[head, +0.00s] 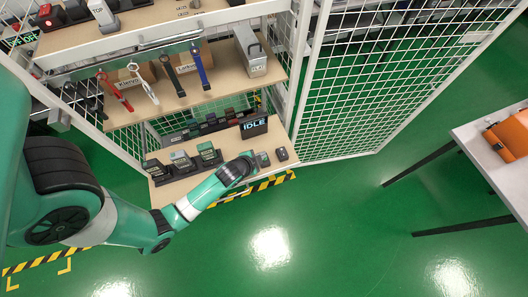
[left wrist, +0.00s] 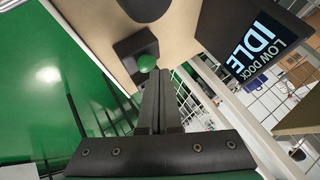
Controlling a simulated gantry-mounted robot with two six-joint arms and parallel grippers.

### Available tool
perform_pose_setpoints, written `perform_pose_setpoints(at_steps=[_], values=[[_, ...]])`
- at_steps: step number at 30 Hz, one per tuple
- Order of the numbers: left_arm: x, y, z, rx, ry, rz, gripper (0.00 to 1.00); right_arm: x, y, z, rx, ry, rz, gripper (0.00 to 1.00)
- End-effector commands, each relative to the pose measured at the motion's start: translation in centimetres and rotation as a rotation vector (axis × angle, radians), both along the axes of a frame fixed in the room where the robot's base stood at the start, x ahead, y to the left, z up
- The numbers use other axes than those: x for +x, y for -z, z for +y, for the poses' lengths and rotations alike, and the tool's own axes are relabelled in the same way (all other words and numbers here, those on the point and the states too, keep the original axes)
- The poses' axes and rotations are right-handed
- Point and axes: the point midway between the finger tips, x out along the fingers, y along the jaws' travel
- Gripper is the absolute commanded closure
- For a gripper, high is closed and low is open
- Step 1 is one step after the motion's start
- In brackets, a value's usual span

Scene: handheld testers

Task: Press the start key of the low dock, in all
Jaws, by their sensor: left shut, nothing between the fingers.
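The low dock's screen (head: 254,127) stands at the back of the low shelf and reads IDLE. In the left wrist view the screen (left wrist: 262,45) reads LOW DOCK IDLE. A round green key (left wrist: 147,62) sits on a dark base (left wrist: 131,46) on the shelf. My left gripper (left wrist: 160,76) is shut and empty, its fingertips close to the green key in the picture; whether they touch it I cannot tell. In the head view my left gripper (head: 251,159) is over the shelf's front right part. My right gripper is not in view.
Several handheld testers (head: 207,151) stand in holders along the low shelf's left part. A small dark box (head: 282,154) lies right of the gripper. White mesh (head: 345,85) borders the right. The green floor in front is clear.

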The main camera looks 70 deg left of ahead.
Motion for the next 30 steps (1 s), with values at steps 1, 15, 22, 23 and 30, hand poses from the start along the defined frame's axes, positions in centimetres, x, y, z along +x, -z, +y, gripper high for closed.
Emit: perform_pose_setpoints(at_steps=[1,15,22,23,30], values=[[0.01,-0.01,0.01,0.0,0.0,0.0,1.0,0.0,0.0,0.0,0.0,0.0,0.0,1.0],[0.0,0.49,0.0,0.0,-0.001,0.001,1.0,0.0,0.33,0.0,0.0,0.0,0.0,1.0],[-0.01,0.79,0.0,0.0,-0.001,0.001,1.0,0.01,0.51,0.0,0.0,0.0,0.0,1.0],[-0.02,0.83,0.0,-0.001,0.0,0.001,1.0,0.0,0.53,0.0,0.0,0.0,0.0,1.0],[-0.03,0.94,-0.01,-0.001,0.0,0.001,1.0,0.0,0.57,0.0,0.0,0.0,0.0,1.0]])
